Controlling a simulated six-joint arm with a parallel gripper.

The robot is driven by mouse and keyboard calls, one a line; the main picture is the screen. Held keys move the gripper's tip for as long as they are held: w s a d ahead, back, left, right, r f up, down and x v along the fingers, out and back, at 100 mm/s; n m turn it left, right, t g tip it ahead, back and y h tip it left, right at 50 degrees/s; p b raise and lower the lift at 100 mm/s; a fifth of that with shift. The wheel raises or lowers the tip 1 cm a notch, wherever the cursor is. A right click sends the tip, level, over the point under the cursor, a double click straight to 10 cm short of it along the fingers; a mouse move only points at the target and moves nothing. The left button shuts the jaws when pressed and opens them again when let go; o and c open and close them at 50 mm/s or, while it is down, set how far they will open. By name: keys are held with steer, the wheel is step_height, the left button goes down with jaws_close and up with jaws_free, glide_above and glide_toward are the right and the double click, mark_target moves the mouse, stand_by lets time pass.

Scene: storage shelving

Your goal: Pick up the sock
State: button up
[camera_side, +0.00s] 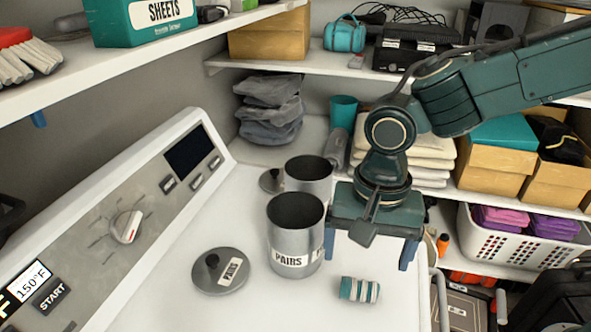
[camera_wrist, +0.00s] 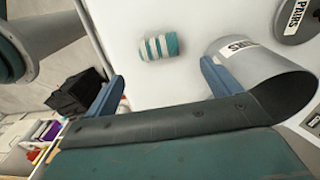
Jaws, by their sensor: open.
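The sock (camera_side: 360,290) is a rolled bundle with teal and white stripes, lying on the white machine top to the right of the front canister. It also shows in the wrist view (camera_wrist: 159,47), beyond and between my two blue fingers. My gripper (camera_side: 387,256) is open and empty, pointing down above and behind the sock, apart from it. In the wrist view my gripper (camera_wrist: 160,85) has its fingers wide apart. The right finger appears close to the grey canister marked PAIRS (camera_wrist: 252,75); I cannot tell whether they touch.
The front PAIRS canister (camera_side: 295,235) stands open, with its lid (camera_side: 220,271) to its left. A second canister (camera_side: 308,175) stands behind. The control panel (camera_side: 125,225) rises at left. Shelves with folded towels and boxes (camera_side: 500,165) are at the back right. The surface around the sock is clear.

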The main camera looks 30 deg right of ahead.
mark_target(361, 281)
steer(key=shift+f, duration=0.55)
steer(key=shift+f, duration=0.1)
steer(key=shift+f, duration=2.5)
steer(key=shift+c, duration=0.4)
steer(key=c, duration=1)
